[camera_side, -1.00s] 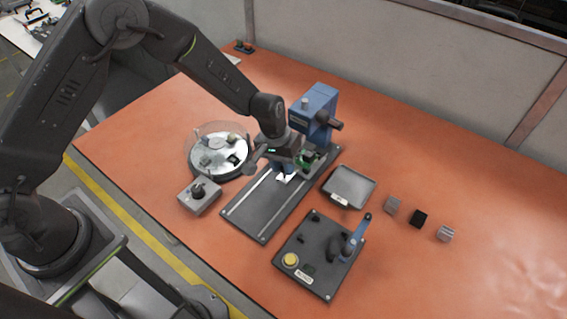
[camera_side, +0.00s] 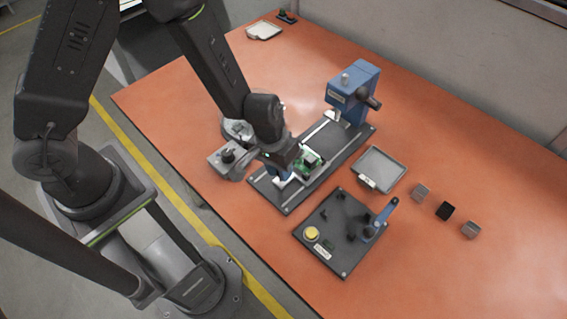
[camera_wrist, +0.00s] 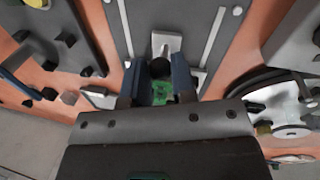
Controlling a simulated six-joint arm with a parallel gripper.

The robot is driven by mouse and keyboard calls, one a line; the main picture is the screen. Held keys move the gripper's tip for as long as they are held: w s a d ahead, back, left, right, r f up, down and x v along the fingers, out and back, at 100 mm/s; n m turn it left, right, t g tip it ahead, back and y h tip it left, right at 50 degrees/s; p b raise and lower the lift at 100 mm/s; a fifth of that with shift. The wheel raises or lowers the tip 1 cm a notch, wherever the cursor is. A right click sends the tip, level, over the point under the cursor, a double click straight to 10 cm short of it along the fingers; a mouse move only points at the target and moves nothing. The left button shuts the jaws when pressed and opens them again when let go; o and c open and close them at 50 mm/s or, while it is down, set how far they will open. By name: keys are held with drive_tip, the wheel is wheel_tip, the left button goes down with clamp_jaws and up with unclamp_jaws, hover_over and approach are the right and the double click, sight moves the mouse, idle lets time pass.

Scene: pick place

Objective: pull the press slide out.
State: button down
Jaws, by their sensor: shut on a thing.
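The blue press (camera_side: 352,92) stands at the far end of a dark base plate (camera_side: 338,160) with two pale rails. In the wrist view my gripper (camera_wrist: 157,82) is shut on the slide's dark round knob (camera_wrist: 160,68). The pale metal of the slide (camera_wrist: 167,44) and some green (camera_wrist: 162,93) show around it. Most of the slide is hidden.
A control board (camera_side: 335,255) with a yellow button and blue lever lies right of the base plate. A grey tray (camera_side: 381,168) and three small blocks (camera_side: 445,211) lie further right. A knob box (camera_side: 228,160) and a mostly hidden round dish (camera_side: 237,129) are close on the left.

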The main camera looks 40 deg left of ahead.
drive_tip(key=c, duration=0.9)
unclamp_jaws()
drive_tip(key=shift+c, duration=0.2)
drive_tip(key=shift+r, duration=0.1)
wheel_tip(320, 180, up, 13)
drive_tip(key=a, duration=0.2)
drive_tip(key=shift+s+a+r, duration=0.2)
drive_tip(key=shift+s+a, duration=0.05)
drive_tip(key=shift+a, duration=0.05)
